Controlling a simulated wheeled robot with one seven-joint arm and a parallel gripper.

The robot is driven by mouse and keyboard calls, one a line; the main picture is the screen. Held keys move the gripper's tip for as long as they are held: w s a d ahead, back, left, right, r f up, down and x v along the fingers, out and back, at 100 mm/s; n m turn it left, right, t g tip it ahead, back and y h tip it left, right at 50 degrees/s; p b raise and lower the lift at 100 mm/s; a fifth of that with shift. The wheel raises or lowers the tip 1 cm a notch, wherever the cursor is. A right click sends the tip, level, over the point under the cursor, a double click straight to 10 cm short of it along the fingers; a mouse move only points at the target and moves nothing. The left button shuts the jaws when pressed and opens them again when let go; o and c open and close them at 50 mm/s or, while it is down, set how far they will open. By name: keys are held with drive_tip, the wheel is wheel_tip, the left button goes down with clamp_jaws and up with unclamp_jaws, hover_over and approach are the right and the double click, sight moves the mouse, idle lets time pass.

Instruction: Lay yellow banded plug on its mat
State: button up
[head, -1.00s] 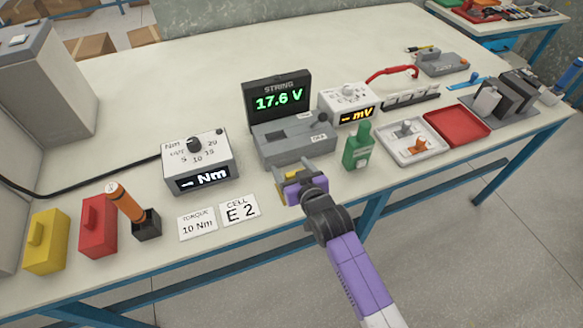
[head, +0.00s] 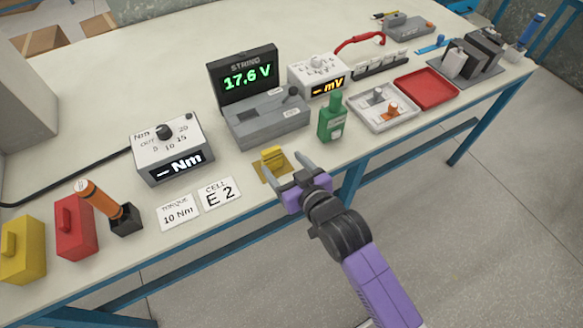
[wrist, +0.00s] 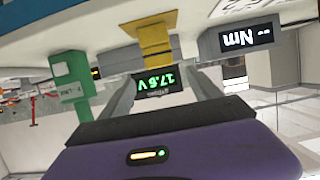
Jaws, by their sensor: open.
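The yellow plug (head: 272,155) stands on a small tan mat (head: 262,173) near the table's front edge, in front of the grey string meter. In the wrist view, which is upside down, the plug (wrist: 157,50) and mat (wrist: 138,28) show ahead of the fingers. I cannot make out a band on the plug. My gripper (head: 290,168) is open and empty, on the front side of the plug. In the wrist view its fingers (wrist: 162,85) are spread wide with the plug beyond their tips.
A green bottle (head: 331,120) stands close to the right of my gripper. The string meter (head: 268,125) is behind the mat. Torque (head: 178,212) and cell cards (head: 219,194) lie to the left. A white tray (head: 364,117) and red tray (head: 428,90) are farther right.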

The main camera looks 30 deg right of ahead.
drive_tip(key=shift+s, duration=0.15)
drive_tip(key=s, duration=1.9)
drive_tip(key=r+v, duration=0.1)
drive_tip(key=v, duration=0.7)
drive_tip(key=w+r+v, duration=0.1)
drive_tip(key=r+v, duration=0.1)
drive_tip(key=v, duration=0.7)
drive_tip(key=shift+d+r+t, duration=0.35)
drive_tip(key=shift+d+t, duration=0.05)
drive_tip(key=shift+w, duration=0.1)
drive_tip(key=shift+c, duration=0.4)
